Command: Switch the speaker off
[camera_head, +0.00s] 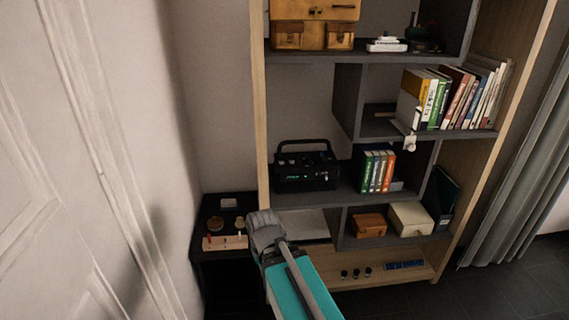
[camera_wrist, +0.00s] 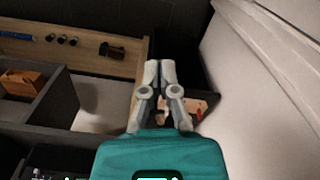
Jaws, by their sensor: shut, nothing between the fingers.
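The speaker (camera_head: 306,170) is a black box with a carry handle on top. It stands on the middle shelf of the bookcase, with knobs and small green lit marks on its front. In the wrist view, a dark edge with small knobs at the bottom left looks like part of the speaker (camera_wrist: 45,172). My gripper (camera_head: 263,218) is in front of and below the speaker, left of centre, apart from it. In the wrist view my gripper (camera_wrist: 160,66) has its fingers together, empty. Which control is the power switch is too small to tell.
A small black side table (camera_head: 205,250) with knobs and a wooden block stands left of the bookcase (camera_head: 261,110). Green and orange books (camera_head: 375,170) stand right of the speaker. A wooden box (camera_head: 369,225) and a cream box (camera_head: 410,218) sit below. A white wall is at left.

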